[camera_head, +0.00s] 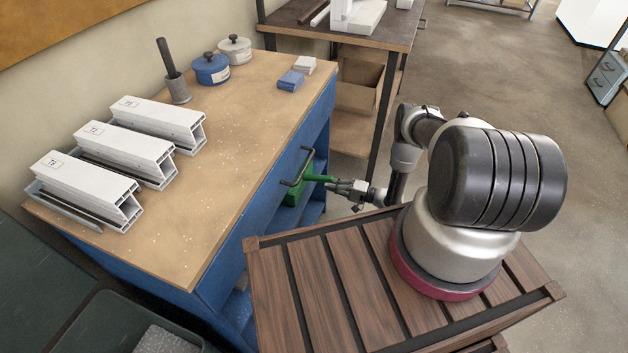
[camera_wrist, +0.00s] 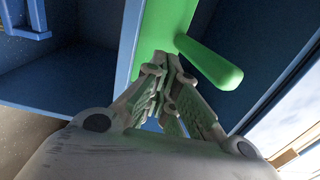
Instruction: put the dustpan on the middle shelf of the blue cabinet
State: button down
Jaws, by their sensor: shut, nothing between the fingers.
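The green dustpan (camera_head: 293,193) is at the open side of the blue cabinet (camera_head: 262,205) under the bench top, its handle (camera_head: 318,178) pointing out toward my gripper. I cannot tell for certain which shelf it rests on. In the wrist view, its flat green body (camera_wrist: 178,22) fills the top middle and its rounded handle (camera_wrist: 212,66) slants down to the right. My gripper (camera_head: 336,185) is shut and empty, close to the handle. In the wrist view, my fingertips (camera_wrist: 166,62) are together, just left of the handle and in front of the green body; contact cannot be told.
A dark bar handle (camera_head: 299,166) sticks out from the cabinet side. A blue shelf panel (camera_wrist: 65,80) shows left in the wrist view. White profiles (camera_head: 125,150), pots (camera_head: 211,69) and small blocks (camera_head: 291,81) stand on the bench. A dark table (camera_head: 330,38) stands behind.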

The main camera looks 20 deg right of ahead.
aim_at(305, 177)
jog(key=x, duration=0.7)
jog(key=shift+w+a, duration=0.1)
jog(key=shift+w, duration=0.05)
jog(key=shift+a, duration=0.1)
jog(key=x, duration=0.4)
